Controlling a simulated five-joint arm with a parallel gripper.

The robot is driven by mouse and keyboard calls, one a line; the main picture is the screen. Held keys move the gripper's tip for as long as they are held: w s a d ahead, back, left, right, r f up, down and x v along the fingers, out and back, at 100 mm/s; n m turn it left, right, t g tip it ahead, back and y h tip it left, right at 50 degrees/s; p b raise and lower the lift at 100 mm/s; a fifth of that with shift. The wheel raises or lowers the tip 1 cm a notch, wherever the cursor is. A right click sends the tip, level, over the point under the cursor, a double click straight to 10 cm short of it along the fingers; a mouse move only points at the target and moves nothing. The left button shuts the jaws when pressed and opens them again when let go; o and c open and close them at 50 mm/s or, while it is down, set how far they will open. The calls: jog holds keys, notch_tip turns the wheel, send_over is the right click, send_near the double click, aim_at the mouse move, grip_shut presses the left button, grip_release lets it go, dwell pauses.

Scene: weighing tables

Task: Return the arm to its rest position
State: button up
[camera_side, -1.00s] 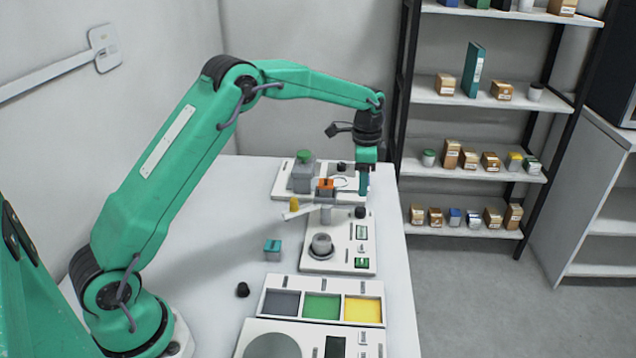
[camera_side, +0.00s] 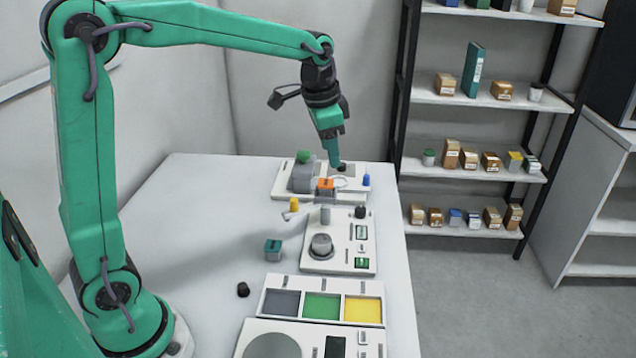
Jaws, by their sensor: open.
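My gripper (camera_side: 337,165) is at the end of my green arm, pointing down above the far device (camera_side: 284,191) on the white table. Its fingers are small in this view, and I see nothing held between them. A black knob beside the fingertips is partly hidden. A blue peg (camera_side: 366,180) stands to the right of the gripper, apart from it. My forearm runs nearly level high above the table.
A device with a grey knob (camera_side: 321,243) and an orange block (camera_side: 325,184) stand near the middle. A three-colour tray (camera_side: 322,304) lies in front. A teal-topped block (camera_side: 273,249) and black knob (camera_side: 243,289) are left. The table's left side is clear.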

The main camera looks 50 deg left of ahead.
jog(key=s+d+n+t, duration=0.1)
jog(key=s+n+t, duration=0.2)
jog(key=s, duration=1.9)
jog(key=shift+s+d+n, duration=0.25)
jog(key=shift+d+n, duration=0.05)
jog(key=shift+n, duration=0.9)
